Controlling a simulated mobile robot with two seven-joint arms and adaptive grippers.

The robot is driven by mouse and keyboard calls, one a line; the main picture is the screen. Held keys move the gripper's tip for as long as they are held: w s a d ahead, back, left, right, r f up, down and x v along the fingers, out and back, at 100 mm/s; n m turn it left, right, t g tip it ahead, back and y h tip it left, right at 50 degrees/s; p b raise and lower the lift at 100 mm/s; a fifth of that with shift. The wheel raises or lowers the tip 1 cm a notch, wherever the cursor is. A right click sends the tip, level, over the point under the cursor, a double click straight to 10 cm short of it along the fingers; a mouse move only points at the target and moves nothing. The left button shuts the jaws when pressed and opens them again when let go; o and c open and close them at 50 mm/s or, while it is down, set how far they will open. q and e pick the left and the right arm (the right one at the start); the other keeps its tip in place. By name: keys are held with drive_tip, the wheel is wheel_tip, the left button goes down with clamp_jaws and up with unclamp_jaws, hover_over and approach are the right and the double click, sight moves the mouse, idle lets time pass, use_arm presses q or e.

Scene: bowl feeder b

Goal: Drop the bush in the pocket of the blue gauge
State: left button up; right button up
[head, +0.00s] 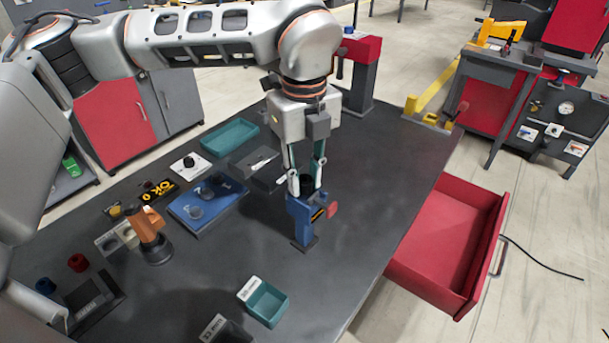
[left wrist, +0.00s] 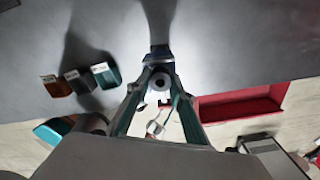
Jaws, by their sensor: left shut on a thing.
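My left gripper (head: 306,184) points down and is shut on the bush, a small dark round piece (head: 307,182) between its fingertips. In the left wrist view the bush (left wrist: 160,82) shows as a grey ring with a dark hole, between the fingers. My right gripper is out of view.
A blue plate (head: 230,193) with dark round pieces lies left of the gauge. An orange tool (head: 149,225), a teal tray (head: 230,137) and a teal bin (head: 267,303) stand on the dark table. A red drawer (head: 438,250) is open at right.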

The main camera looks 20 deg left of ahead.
use_arm(q)
drive_tip(key=o, duration=1.2)
wheel_tip(320, 180, up, 12)
drive_tip(key=shift+r, duration=0.1)
